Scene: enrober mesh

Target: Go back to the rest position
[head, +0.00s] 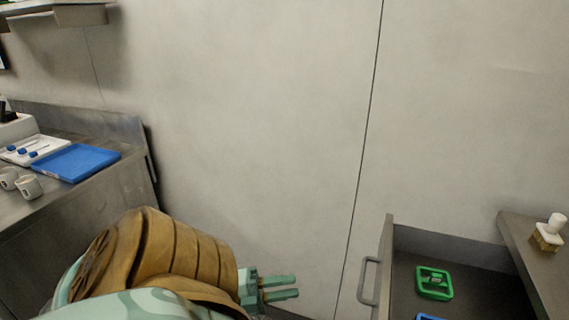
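My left gripper (282,288) is at the bottom middle of the head view, its two green fingers pointing right. There is a gap between the fingers and nothing shows in it. It is left of the open drawer (391,262) and apart from it. My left arm, with a brown padded sleeve, comes in from the bottom left. My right gripper is not in view.
A grey drawer with a handle (367,281) stands open at the bottom right, holding a green object (434,282) and a blue one (428,317). A brush (549,232) stands on the counter at right. A blue tray (76,162) and cups (28,187) are on the left counter.

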